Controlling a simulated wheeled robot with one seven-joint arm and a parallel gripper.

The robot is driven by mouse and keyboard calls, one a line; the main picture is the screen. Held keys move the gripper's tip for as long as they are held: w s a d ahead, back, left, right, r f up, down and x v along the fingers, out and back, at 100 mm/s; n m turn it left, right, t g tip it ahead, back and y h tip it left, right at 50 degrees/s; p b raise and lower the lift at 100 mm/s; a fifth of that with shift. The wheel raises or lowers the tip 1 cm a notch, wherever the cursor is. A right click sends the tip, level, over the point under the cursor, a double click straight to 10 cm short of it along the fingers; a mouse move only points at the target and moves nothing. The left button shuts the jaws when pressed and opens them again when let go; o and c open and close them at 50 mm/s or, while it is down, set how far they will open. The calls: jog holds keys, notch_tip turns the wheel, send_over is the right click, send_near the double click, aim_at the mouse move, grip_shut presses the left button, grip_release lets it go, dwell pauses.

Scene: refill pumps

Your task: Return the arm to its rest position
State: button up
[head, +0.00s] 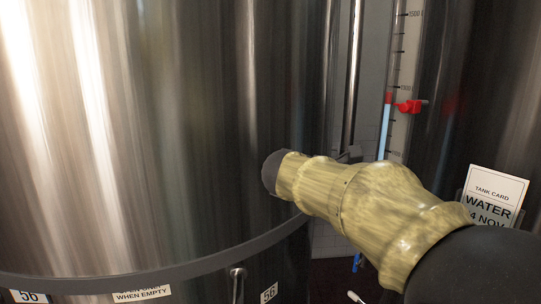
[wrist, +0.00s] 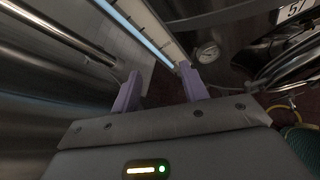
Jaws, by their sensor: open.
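My arm, with a mottled yellow cover, reaches in from the lower right of the head view, in front of a large steel tank (head: 180,130). My gripper is hidden in the head view. In the wrist view my gripper (wrist: 162,88) has its two purple fingers well apart. No object shows between the fingers, so it is open and empty. A sight gauge (wrist: 148,30) with a blue column runs down behind the fingers.
In the head view, the upright gauge (head: 397,90) has a red marker (head: 408,106). A second steel tank with a "WATER" tank card (head: 493,196) stands right. The wrist view shows a round dial (wrist: 207,53), hoses (wrist: 290,70) and a green object (wrist: 303,143) at right.

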jog(key=s+a+f+m+g+y, duration=0.1)
jog(key=s+f+m+y, duration=0.2)
jog(key=s+f+m, duration=0.3)
jog(key=s+a+f+m+g+y, duration=0.1)
jog(key=s+f+m+y, duration=0.3)
jog(key=f, duration=1)
jog(key=s+a+f+m+g+y, duration=0.1)
jog(key=s+f+m+g+y, duration=0.2)
jog(key=s+f+m, duration=0.5)
notch_tip(320, 180, down, 3)
jog(key=shift+s+a+f+m+y, duration=0.1)
jog(key=shift+s+a+m+y, duration=0.25)
jog(key=shift+m, duration=0.85)
